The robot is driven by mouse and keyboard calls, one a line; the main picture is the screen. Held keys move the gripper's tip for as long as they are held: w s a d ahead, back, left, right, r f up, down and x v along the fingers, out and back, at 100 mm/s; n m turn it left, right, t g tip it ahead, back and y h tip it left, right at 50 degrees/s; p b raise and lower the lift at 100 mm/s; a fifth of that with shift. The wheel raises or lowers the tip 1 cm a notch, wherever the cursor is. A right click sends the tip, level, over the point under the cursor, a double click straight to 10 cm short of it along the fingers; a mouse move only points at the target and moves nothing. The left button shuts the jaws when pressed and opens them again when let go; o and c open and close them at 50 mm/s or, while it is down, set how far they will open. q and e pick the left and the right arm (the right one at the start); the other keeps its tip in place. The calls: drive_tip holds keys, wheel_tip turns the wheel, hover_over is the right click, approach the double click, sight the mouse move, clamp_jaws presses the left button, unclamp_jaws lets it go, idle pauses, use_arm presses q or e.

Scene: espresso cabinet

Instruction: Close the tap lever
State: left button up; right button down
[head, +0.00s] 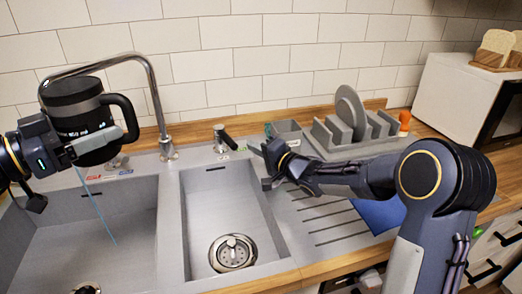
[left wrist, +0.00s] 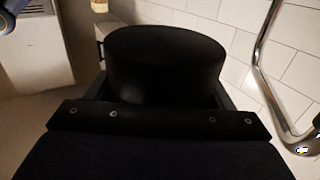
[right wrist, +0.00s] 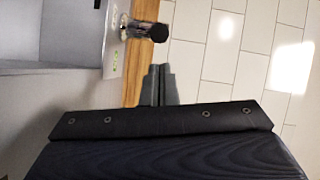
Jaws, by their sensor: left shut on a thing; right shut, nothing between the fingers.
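The tap lever (head: 222,137) is a short metal stub with a black end on the back deck of the sink; it also shows near the top of the right wrist view (right wrist: 148,30). The curved chrome tap spout (head: 150,75) arches to the left. My left gripper (head: 82,148) is shut on a black mug (head: 75,112), which it holds up under the spout's end above the left basin. My right gripper (head: 270,165) is shut and empty, to the right of the lever and apart from it. Its closed fingertips (right wrist: 158,85) show in the right wrist view.
A thin blue streak (head: 96,207) runs down below the mug into the left basin (head: 40,235). A grey dish rack (head: 335,135) with plates stands right of the lever, near a small grey caddy (head: 288,133). The tiled wall is close behind.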

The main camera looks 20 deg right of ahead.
sight(225, 137)
use_arm(q)
drive_tip(key=shift+r, duration=0.15)
use_arm(e)
drive_tip(key=shift+x, duration=2.8)
use_arm(q)
drive_tip(key=shift+r, duration=0.1)
